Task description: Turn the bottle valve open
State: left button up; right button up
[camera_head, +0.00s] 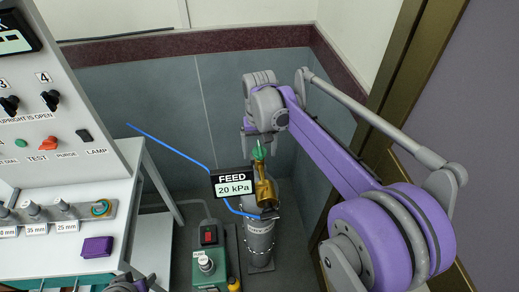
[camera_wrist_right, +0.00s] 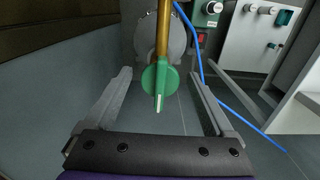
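The grey gas bottle (camera_head: 260,240) stands upright on the floor, with a brass valve (camera_head: 265,190) on top. The valve's green handle (camera_head: 259,152) also shows in the right wrist view (camera_wrist_right: 158,90), with a pale mark on it. My right gripper (camera_head: 257,146) is above the bottle at the green handle. In the wrist view its two fingers (camera_wrist_right: 161,76) are wide apart, one on each side of the handle, with clear gaps. A dark grey part at the head view's bottom edge may be my left arm; no left fingers show.
A FEED display (camera_head: 234,185) reading 20 kPa is beside the valve. A blue hose (camera_head: 170,146) runs to the bottle. A green box with a red switch (camera_head: 208,235) stands left of the bottle. A control panel bench (camera_head: 110,190) fills the left; a wall is behind.

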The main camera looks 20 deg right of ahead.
aim_at(260, 147)
notch_tip(260, 147, up, 11)
jog(key=shift+f+p, duration=0.1)
jog(key=shift+p, duration=0.25)
dwell(0.3)
dwell(0.4)
